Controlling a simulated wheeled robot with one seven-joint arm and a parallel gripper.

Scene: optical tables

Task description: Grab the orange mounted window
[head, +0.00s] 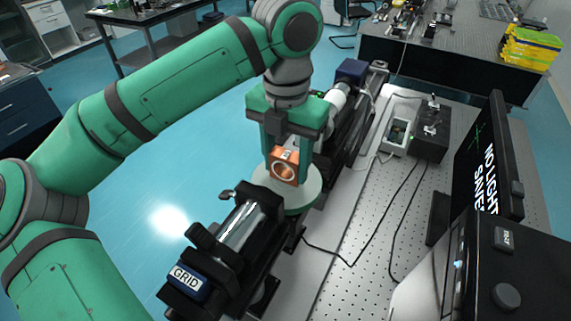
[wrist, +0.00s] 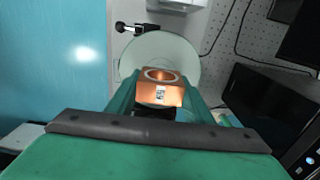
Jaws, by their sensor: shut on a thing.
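The orange mounted window (head: 284,168) is a copper-orange block with a round ring-edged opening. In the head view it is between the fingers of my gripper (head: 288,150), above a pale round disc (head: 303,190). In the wrist view the orange window (wrist: 160,93) sits between the two green fingers of my gripper (wrist: 158,98), with a small marked label on its near face. My gripper is shut on it. Whether the window still touches anything below is hidden.
A black rail assembly with a glass tube (head: 240,228) and a block marked GRID (head: 187,279) lies in front. A monitor (head: 490,160) stands at right on the perforated table (head: 345,235). Cables cross the table. A small box (head: 397,135) sits behind. Blue floor is open at left.

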